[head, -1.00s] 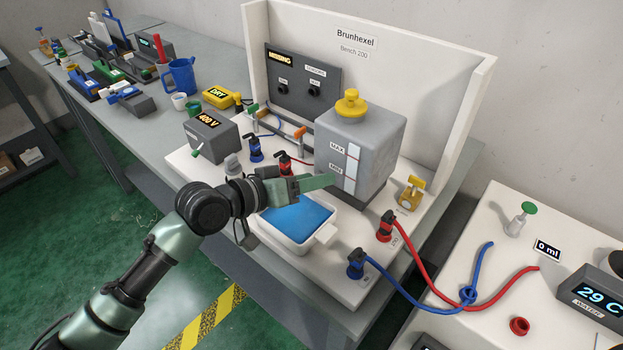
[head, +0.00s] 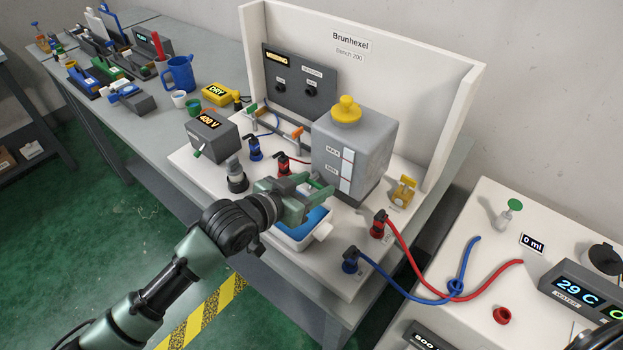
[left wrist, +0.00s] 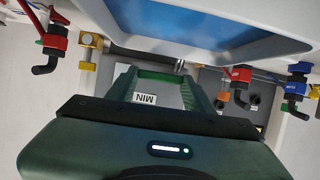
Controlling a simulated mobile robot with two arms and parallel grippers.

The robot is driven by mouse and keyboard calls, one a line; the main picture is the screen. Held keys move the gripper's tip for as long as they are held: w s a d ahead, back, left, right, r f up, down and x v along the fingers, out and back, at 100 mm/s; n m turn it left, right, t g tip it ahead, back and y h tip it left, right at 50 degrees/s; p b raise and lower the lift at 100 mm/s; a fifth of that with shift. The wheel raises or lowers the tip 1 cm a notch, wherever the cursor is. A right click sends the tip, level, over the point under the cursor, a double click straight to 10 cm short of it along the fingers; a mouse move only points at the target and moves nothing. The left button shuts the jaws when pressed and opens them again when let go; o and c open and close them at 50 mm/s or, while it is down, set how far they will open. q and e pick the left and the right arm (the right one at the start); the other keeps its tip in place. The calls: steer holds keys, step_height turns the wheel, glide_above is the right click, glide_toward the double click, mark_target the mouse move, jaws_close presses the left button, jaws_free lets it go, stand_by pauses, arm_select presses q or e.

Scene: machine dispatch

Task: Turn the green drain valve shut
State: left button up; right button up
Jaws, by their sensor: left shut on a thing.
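The grey tank (head: 352,150) with a yellow cap stands on the white bench base, above a white tray (head: 322,232) of blue liquid. My left gripper (head: 316,188) is at the tank's lower front, above the tray. In the left wrist view its two green fingers (left wrist: 158,80) are on either side of a dark green bar (left wrist: 157,75), which looks like the drain valve handle. The gripper is shut on it. A metal pipe piece (left wrist: 180,66) shows beside the bar. In the head view the gripper mostly hides the valve, so its angle is unclear.
Red (head: 379,224) and blue (head: 351,260) hose fittings stand right of the tray. A yellow valve (head: 403,190) is right of the tank. Another green-topped valve (head: 514,206) stands on the right bench. A grey 400 V box (head: 211,136) is at left.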

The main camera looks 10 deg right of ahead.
arm_select(q)
steer(key=shift+f, duration=0.1)
stand_by(0.5)
steer(key=o, duration=1.4)
steer(key=b+v, duration=0.1)
steer(key=v, duration=0.7)
steer(key=shift+d, duration=0.1)
